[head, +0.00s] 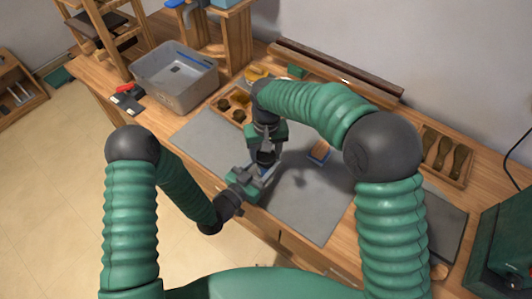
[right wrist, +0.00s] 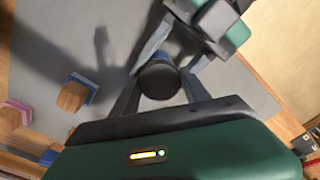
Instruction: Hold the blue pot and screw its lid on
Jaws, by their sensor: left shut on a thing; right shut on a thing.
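A dark round lid (right wrist: 160,79) sits between the two fingers of my right gripper (right wrist: 158,84), which is shut on it. The right gripper (head: 266,152) points down over the grey mat in the head view. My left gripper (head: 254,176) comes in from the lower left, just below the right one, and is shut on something. Its fingers (right wrist: 174,52) reach in beside the lid from the top of the right wrist view. I cannot tell whether lid and pot touch.
The grey mat (head: 310,212) is mostly clear. A wooden block with a blue base (head: 319,152) stands on it, right of the grippers. A grey bin (head: 176,77) and a red-and-black tool (head: 128,98) are at the left. A wooden tray (head: 443,157) lies at the right.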

